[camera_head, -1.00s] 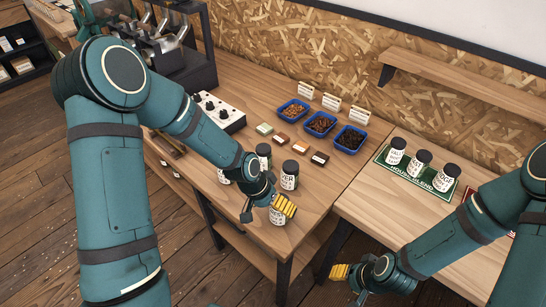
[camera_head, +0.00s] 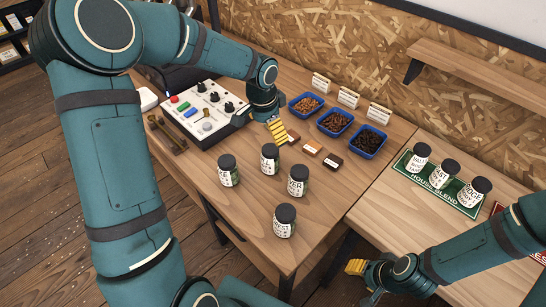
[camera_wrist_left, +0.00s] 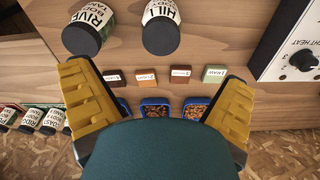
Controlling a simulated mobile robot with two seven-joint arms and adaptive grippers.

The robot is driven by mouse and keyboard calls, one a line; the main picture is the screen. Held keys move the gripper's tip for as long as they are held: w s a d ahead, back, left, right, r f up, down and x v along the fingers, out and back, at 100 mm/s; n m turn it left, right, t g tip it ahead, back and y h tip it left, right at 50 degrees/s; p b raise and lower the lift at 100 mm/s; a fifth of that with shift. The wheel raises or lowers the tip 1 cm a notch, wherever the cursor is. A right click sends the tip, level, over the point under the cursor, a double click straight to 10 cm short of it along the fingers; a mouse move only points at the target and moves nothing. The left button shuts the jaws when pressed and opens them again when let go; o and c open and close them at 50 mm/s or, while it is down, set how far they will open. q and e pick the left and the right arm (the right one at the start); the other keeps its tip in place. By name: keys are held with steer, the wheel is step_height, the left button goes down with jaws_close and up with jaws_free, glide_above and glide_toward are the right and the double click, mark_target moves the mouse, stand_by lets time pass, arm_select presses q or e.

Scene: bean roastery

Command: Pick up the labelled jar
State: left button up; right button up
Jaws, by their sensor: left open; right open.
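Several white-labelled jars with dark lids stand upright on the wooden table: a front jar (camera_head: 284,222), a left jar (camera_head: 228,172), a HILL jar (camera_head: 270,160) and a RIVER jar (camera_head: 298,182). In the left wrist view the RIVER jar (camera_wrist_left: 88,28) and HILL jar (camera_wrist_left: 160,27) show at the top, beyond the fingertips. My left gripper (camera_head: 277,130) is open and empty, behind the jars over the small cards; its spread yellow fingers (camera_wrist_left: 157,75) frame the wrist view. My right gripper (camera_head: 357,268) is by the right table's front edge, away from the jars.
Three more jars stand on a green HOUSE BLEND mat (camera_head: 462,205) on the right table. Blue bean trays (camera_head: 335,123), small sample cards (camera_head: 312,148) and a control box (camera_head: 188,125) are near my left gripper. Table around the front jar is clear.

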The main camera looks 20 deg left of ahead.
mark_target(270, 149)
arm_select(q)
steer(key=f, duration=0.4)
steer(key=f+b, duration=0.1)
steer(key=f, duration=0.1)
steer(key=shift+w+d, duration=0.15)
steer(key=shift+w, duration=0.15)
steer(key=shift+w+f+b, duration=0.1)
steer(key=shift+f+b, duration=0.6)
steer(key=shift+f, duration=2.05)
steer(key=shift+r, duration=0.1)
steer(key=c, duration=1.4)
